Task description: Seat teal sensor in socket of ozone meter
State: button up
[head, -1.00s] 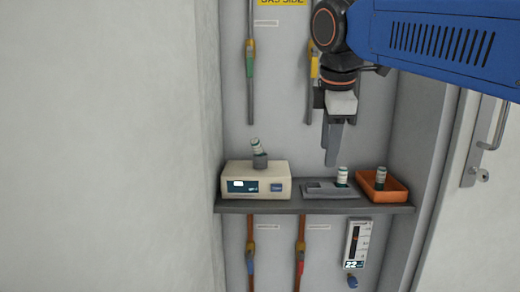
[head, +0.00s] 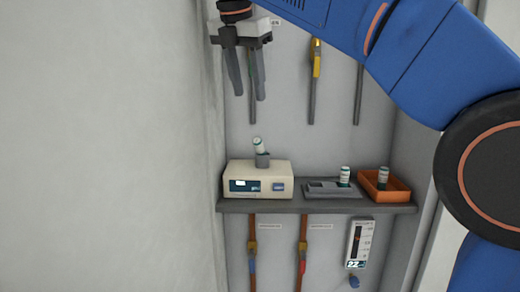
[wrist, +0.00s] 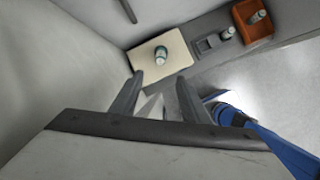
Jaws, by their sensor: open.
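The ozone meter (head: 258,177) is a cream box with a small display on the shelf's left part. A white sensor with a teal band (head: 258,146) stands tilted to the left in the grey socket (head: 262,160) on top of the meter. I cannot tell how deep it sits. My gripper (head: 249,97) is open and empty, above the meter and apart from the sensor, fingers pointing down. In the wrist view the sensor (wrist: 161,54) and meter (wrist: 146,56) show just beyond the fingertips (wrist: 160,80).
A grey holder (head: 321,188) with a similar sensor (head: 345,174) stands right of the meter. An orange tray (head: 398,193) with another similar one (head: 383,176) is at the shelf's right end. Pipes with coloured valves (head: 316,60) run on the wall behind. A gauge (head: 358,243) hangs below the shelf (head: 315,209).

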aim_at(258, 139)
jog(key=x, duration=1.5)
jog(key=shift+d+f, duration=0.15)
jog(key=shift+f, duration=0.1)
grip_shut()
